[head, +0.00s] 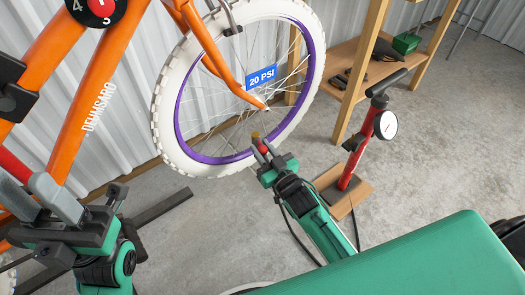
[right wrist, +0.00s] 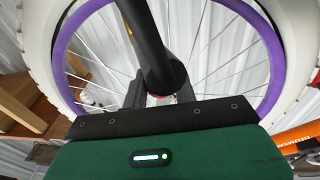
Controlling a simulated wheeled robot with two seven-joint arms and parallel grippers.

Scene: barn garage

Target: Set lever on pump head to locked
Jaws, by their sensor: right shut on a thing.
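The pump head (head: 262,149), small and dark with a red part and a brass-coloured tip, is in my right gripper (head: 266,152), in front of the lower part of the white-tyred wheel (head: 186,150). In the right wrist view a black rounded piece (right wrist: 160,70) with a thin red edge sits between the shut fingers. The lever cannot be made out, nor whether the head touches the valve. My left gripper (head: 38,185) is open and empty at the left, near the orange bike frame (head: 75,110).
The red floor pump (head: 368,140) with a round gauge stands on a wooden base (head: 357,198) right of my right arm. A wooden shelf (head: 350,62) stands behind it. A "20 PSI" label (head: 262,77) shows over the spokes. Concrete floor is clear at the right.

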